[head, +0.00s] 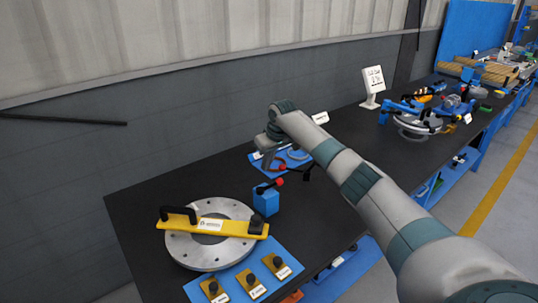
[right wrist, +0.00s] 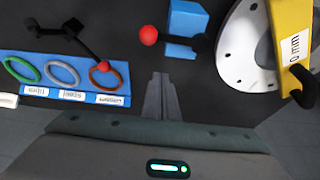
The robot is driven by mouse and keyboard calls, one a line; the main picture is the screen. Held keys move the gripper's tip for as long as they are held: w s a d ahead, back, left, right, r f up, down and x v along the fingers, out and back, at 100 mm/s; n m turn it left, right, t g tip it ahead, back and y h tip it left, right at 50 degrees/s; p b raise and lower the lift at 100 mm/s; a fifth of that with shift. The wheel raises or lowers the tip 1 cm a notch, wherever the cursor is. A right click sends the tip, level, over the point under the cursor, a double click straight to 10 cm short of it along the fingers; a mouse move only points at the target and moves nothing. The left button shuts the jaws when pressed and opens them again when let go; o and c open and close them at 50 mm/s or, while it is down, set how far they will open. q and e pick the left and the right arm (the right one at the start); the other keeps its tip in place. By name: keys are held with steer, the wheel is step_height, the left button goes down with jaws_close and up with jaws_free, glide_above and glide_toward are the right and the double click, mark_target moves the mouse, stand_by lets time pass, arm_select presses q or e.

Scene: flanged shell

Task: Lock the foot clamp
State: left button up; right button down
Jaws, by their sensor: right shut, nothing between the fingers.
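A blue block (head: 265,201) with a short black lever ending in a red ball stands on the black table beside the flange; it also shows in the right wrist view (right wrist: 186,22). A second black lever (head: 306,172) with a red ball at its end lies behind it, and shows at the upper left of the right wrist view (right wrist: 62,32). I cannot tell which of these is the foot clamp. My right gripper (right wrist: 160,76) is shut and empty, apart from both red balls; in the head view it is mostly behind its own wrist. My left gripper is not in view.
A round metal flange (head: 184,248) carries a yellow bar (head: 235,229) with black handles. A blue mat (head: 232,281) with several brass plates lies in front. A blue tray (right wrist: 12,82) holds green, grey and brown rings. A white sign (head: 373,81) stands farther back.

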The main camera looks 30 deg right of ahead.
mark_target(272, 184)
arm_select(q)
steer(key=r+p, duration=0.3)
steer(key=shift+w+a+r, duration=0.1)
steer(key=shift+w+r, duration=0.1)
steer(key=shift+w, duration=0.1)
arm_select(e)
steer(key=s+f, duration=0.1)
steer(key=f, duration=0.1)
steer(key=s+f, duration=0.1)
steer(key=f, duration=0.1)
steer(key=shift+s, duration=0.4)
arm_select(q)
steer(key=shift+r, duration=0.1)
